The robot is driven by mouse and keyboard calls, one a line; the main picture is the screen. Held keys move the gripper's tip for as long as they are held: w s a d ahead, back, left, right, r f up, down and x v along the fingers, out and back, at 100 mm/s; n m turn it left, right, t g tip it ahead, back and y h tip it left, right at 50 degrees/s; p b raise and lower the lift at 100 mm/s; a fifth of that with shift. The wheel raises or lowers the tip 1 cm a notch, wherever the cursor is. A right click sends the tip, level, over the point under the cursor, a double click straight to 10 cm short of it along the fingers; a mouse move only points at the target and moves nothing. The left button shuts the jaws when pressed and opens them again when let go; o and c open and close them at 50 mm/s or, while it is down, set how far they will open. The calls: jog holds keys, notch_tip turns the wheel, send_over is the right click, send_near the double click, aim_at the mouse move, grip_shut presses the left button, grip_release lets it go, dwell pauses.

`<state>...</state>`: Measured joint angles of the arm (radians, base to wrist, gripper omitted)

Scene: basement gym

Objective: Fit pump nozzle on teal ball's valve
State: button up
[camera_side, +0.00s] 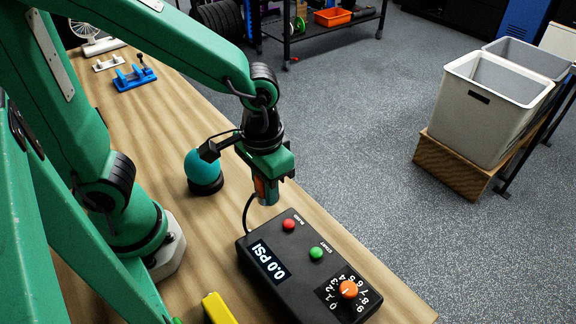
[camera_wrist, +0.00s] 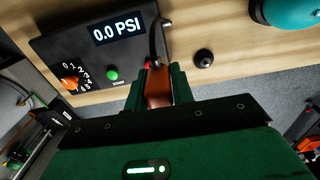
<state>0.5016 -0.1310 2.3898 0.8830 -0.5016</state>
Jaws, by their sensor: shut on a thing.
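The teal ball (camera_side: 203,168) sits in a black ring stand (camera_side: 206,187) on the bench, left of my gripper; its edge shows at the top right of the wrist view (camera_wrist: 292,12). I cannot make out its valve. My gripper (camera_side: 267,192) is shut on the orange pump nozzle (camera_wrist: 158,88), held above the bench just behind the pump box. A black hose (camera_wrist: 158,40) runs from the nozzle. The black pump box (camera_side: 300,262) reads 0.0 PSI and has a red button, a green button and an orange dial.
A small round black fitting (camera_wrist: 203,58) stands on the bench between the box and the ball. A yellow object (camera_side: 218,308) lies at the front. A blue fixture (camera_side: 135,78) and a white one (camera_side: 108,62) stand at the far left. The bench's right edge is close to my gripper.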

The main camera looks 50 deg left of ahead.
jog(key=shift+r, duration=0.2)
dwell(0.3)
jog(key=shift+r, duration=2.05)
jog(key=shift+a, duration=0.1)
jog(key=s+a+n, duration=0.1)
jog(key=a+n, duration=0.5)
jog(key=a, duration=0.5)
jog(key=s+a+r+n, duration=0.1)
jog(key=a+n, duration=0.5)
jog(key=a, duration=0.6)
jog(key=shift+s+r, duration=0.3)
jog(key=shift+s, duration=0.25)
